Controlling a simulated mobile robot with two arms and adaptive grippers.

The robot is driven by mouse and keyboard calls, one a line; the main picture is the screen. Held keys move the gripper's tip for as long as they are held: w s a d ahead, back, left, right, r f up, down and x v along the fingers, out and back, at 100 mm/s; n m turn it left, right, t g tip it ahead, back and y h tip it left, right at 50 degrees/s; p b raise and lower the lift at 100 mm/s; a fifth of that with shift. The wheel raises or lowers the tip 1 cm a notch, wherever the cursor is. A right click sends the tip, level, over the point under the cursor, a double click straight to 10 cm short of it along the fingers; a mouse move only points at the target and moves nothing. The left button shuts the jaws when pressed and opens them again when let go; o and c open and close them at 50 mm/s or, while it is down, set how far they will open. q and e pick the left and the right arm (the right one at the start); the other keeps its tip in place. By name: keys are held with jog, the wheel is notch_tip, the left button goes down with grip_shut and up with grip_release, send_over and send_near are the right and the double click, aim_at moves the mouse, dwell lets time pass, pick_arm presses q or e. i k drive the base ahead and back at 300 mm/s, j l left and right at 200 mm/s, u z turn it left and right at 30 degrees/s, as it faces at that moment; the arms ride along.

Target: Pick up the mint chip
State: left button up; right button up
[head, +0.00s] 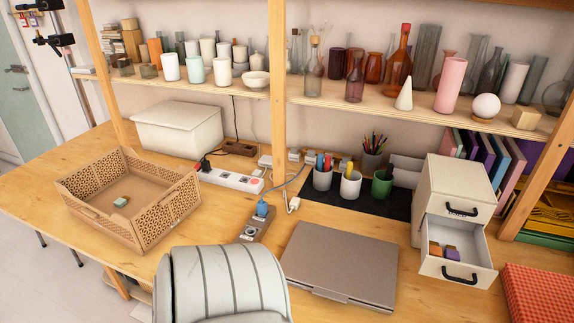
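A small mint-green piece (120,202), which looks like the mint chip, lies on the floor of the tan perforated crate (160,213) at the left of the table. The crate is open at the top, and the piece lies apart from its walls. Neither of my grippers shows in the head view.
A grey chair back (222,284) rises at the table's front edge. Right of it lie a closed laptop (340,265) and a white drawer unit with an open drawer (455,268) holding small blocks. A white lidded box (178,128) and a power strip (229,179) stand behind the crate.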

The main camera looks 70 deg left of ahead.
aim_at(120, 202)
jog(key=u, duration=3.4)
jog(key=i+j+z, duration=0.1)
jog(key=z, duration=0.25)
jog(key=i+j+z, duration=0.1)
jog(key=z, duration=0.3)
jog(key=j+z, duration=0.35)
jog(key=i+l, duration=0.05)
